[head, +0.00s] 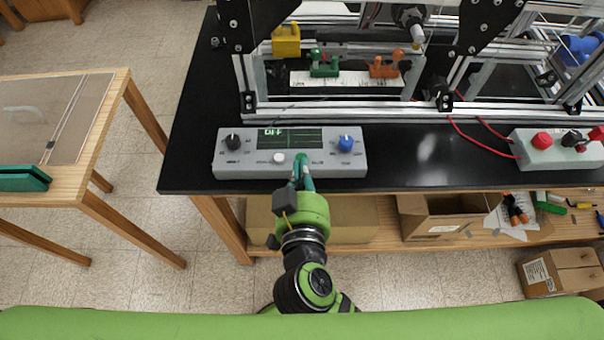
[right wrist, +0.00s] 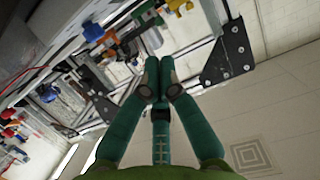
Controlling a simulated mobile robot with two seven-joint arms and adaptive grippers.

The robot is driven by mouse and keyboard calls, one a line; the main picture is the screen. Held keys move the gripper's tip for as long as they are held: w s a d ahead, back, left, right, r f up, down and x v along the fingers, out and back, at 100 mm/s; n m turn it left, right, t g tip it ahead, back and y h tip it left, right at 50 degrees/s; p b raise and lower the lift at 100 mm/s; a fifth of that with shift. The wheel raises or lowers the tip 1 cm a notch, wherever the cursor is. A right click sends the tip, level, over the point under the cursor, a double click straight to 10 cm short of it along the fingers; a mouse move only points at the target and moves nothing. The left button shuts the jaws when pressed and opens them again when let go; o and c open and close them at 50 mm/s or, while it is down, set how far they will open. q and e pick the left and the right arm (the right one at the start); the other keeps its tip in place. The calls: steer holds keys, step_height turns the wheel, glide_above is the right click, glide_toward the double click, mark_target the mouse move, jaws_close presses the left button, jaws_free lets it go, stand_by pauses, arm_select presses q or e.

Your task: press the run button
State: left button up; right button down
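A light grey control box (head: 225,157) with a dark display lies near the front edge of the black bench. It has a black knob (head: 233,142) at left, a white button (head: 279,158) in the middle and a blue knob (head: 346,143) at right. A green round spot, seemingly a green button (head: 301,158), shows right of the white button at my fingertips. Its label is too small to read. My right gripper (head: 303,171) is over the box's front edge; touching or just above cannot be told. Its teal fingers meet in the right wrist view (right wrist: 158,77), empty.
An aluminium extrusion frame (head: 340,110) stands behind the box. Another grey box (head: 540,150) with a red button and red wires sits at right. A wooden table (head: 110,100) with a teal item (head: 22,179) is at left. Open cardboard boxes (head: 440,222) lie on the lower shelf.

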glide_above(301, 155)
steer(key=f+v, duration=0.1)
steer(key=v, duration=0.2)
steer(key=f, duration=0.1)
step_height(301, 155, down, 3)
steer(key=shift+w+f+b, duration=0.1)
steer(key=shift+w+b, duration=0.05)
steer(key=shift+b, duration=1.05)
steer(key=shift+f+b, duration=0.5)
steer(key=shift+f, duration=0.1)
